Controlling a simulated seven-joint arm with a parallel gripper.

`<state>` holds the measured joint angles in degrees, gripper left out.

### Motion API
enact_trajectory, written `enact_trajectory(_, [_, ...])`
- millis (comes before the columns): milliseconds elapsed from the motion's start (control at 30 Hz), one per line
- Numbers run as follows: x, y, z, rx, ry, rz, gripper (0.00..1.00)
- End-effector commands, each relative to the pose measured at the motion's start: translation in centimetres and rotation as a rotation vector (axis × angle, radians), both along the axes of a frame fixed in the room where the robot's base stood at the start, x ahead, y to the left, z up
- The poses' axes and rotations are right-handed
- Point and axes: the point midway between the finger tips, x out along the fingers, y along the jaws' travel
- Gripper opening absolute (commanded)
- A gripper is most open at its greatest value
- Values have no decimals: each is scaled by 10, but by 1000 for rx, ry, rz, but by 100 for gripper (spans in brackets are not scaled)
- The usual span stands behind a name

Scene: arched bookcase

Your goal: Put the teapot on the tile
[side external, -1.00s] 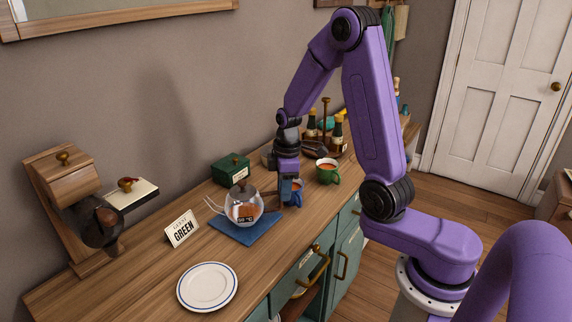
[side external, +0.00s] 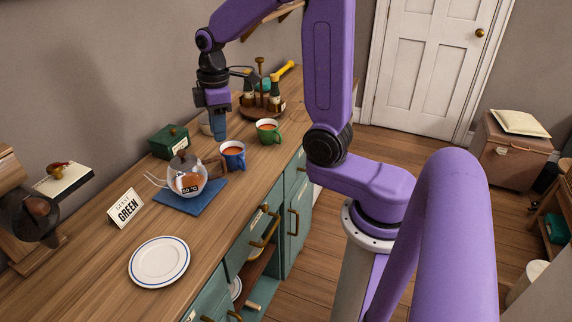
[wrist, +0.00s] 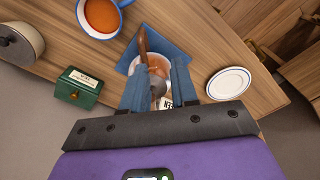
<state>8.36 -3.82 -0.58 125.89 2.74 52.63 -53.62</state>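The glass teapot (side external: 188,183), holding amber liquid, stands upright on a flat blue square (side external: 208,196), which looks like the tile. Its brown handle points right and its spout left. In the wrist view the teapot (wrist: 158,66) shows partly between my fingers, with its handle (wrist: 143,42) and the blue square (wrist: 172,43); my left finger hides some of it. My gripper (side external: 219,128) is raised above the counter, behind the blue cup and right of the teapot. In the wrist view its two blue fingers (wrist: 161,84) are apart, with nothing held.
A blue cup (side external: 233,156) stands close to the teapot's handle. A green cup (side external: 268,132), green box (side external: 169,141) and a tray of bottles (side external: 262,108) lie farther back. A "GREEN" card (side external: 125,208) and white plate (side external: 160,262) are nearer the camera.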

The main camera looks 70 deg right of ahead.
Motion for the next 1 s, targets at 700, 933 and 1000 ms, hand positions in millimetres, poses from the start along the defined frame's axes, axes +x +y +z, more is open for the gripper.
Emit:
enact_trajectory(700, [-101, 80, -1, -6, 15, 147, 28])
enact_trajectory(933, [-148, 89, -3, -9, 17, 194, 28])
enact_trajectory(1000, [-163, 90, -4, -10, 17, 208, 28])
